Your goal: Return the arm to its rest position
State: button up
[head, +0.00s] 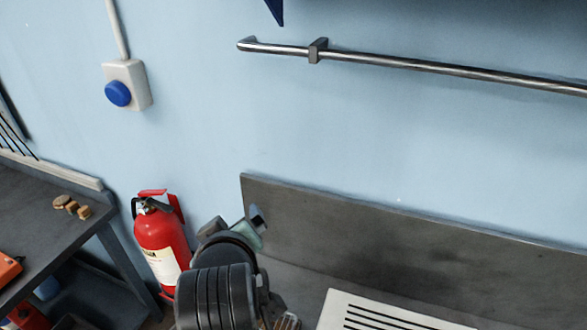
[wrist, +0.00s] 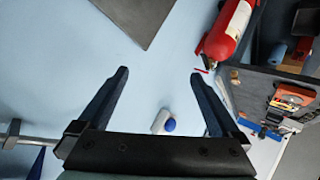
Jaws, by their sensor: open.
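My arm rises from the bottom of the head view, and its end with my gripper (head: 258,218) is in front of the grey bench's back panel. In the wrist view my gripper (wrist: 160,76) has its two dark fingers wide apart. Nothing is between them except the light blue wall and, farther off, a white box with a blue button (wrist: 168,124). The gripper touches nothing that I can see. In the head view the arm hides part of the bench.
A red fire extinguisher (head: 162,240) stands just left of my arm. The grey bench's back panel (head: 400,232) and a white slotted plate (head: 385,314) are to the right. A metal rail (head: 430,66) and the blue button (head: 118,93) are on the wall. A dark side table (head: 40,215) holds small items.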

jog(key=d+r+m+t+b, duration=0.1)
jog(key=d+r+t, duration=0.15)
jog(key=r, duration=0.45)
jog(key=d+r+m+t+b, duration=0.1)
jog(key=r+m+t, duration=0.15)
jog(key=r, duration=0.35)
jog(key=s+d+r+m+t, duration=0.1)
jog(key=s+d+r+t, duration=0.1)
jog(key=r, duration=0.5)
jog(key=s+d+r+m+t+h+b, duration=0.1)
jog(key=s+d+r+m+t, duration=0.1)
jog(key=s+r+t, duration=0.3)
jog(key=s+d+r+m+t+h+b, duration=0.1)
jog(key=s+r+t, duration=0.3)
jog(key=r, duration=0.6)
jog(key=shift+s+d, duration=0.7)
jog(key=shift+m, duration=0.25)
